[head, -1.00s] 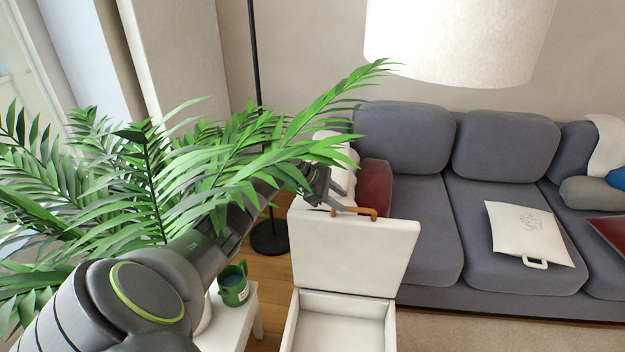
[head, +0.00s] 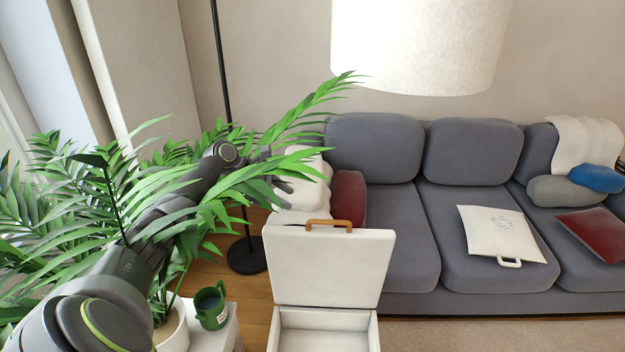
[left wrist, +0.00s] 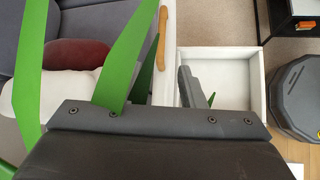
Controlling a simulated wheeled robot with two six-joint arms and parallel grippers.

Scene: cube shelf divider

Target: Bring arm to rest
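My left arm reaches in from the lower left through the palm leaves. My left gripper (head: 284,178) is in the air beside the sofa's left arm, partly covered by leaves. It looks open and empty. In the left wrist view one finger (left wrist: 188,88) shows, set off to the right; leaves cover where the other would be. The white box (head: 372,335) stands below with its lid (head: 330,265) raised upright and a brown handle (head: 330,224) on the lid's top edge. The gripper is apart from the handle. My right gripper is in neither view.
A potted palm (head: 110,200) surrounds the arm. A green mug (head: 211,306) stands on a white side table (head: 236,335). A floor lamp (head: 420,45) hangs its shade above. The grey sofa (head: 460,200) holds cushions. A dark round object (left wrist: 298,98) stands beside the box.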

